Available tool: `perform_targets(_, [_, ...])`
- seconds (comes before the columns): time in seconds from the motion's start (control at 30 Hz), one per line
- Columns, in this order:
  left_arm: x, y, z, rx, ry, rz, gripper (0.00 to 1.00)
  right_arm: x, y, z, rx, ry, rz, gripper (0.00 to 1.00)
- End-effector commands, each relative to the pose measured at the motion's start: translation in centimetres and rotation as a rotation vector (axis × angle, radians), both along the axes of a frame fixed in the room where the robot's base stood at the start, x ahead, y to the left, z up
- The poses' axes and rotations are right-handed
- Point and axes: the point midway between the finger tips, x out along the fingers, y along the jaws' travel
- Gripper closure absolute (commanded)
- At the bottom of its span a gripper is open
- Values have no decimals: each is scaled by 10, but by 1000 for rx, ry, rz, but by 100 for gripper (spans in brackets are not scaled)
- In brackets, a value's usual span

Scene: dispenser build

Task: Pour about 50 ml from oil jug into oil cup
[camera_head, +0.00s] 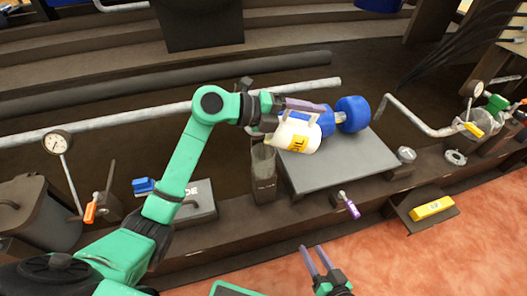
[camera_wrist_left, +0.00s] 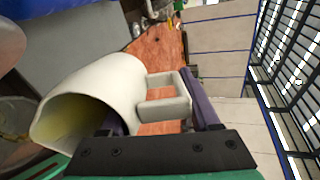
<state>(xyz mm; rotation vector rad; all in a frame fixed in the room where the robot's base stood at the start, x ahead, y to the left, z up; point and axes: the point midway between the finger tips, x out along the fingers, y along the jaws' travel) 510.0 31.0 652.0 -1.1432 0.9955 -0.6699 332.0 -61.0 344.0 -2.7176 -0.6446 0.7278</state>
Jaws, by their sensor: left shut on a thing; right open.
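The oil jug (camera_head: 301,137) is white with a yellow "OIL" label. My left gripper (camera_head: 290,108) is shut on its handle and holds it tilted on its side, its mouth toward the left. The left wrist view also shows the jug (camera_wrist_left: 105,85), with yellowish oil inside its open mouth. The oil cup (camera_head: 263,173) is a dark, see-through, tall container, just below and left of the jug's mouth. I cannot tell whether oil is flowing or how much is in the cup. My right gripper (camera_head: 316,262) is open and empty at the bottom, well below the cup.
A purple-handled valve (camera_head: 348,205) sticks out in front. A yellow block (camera_head: 432,208) rests on a dark tray to the right. A gauge (camera_head: 59,143) stands at left.

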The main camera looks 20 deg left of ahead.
Motion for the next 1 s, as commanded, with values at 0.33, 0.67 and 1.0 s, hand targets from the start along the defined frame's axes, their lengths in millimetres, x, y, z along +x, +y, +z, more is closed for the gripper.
perform_targets(0.33, [0,1,1,-9,-4,-1,100,1,0,-2,4,-6,-3,50])
perform_targets(0.67, [-1,2,2,-18,-8,-2,100,0,0,-6,5,-8,-4,50])
perform_targets(1.0, [-1,3,3,-31,-13,-2,100,0,1,-8,8,-9,-6,50])
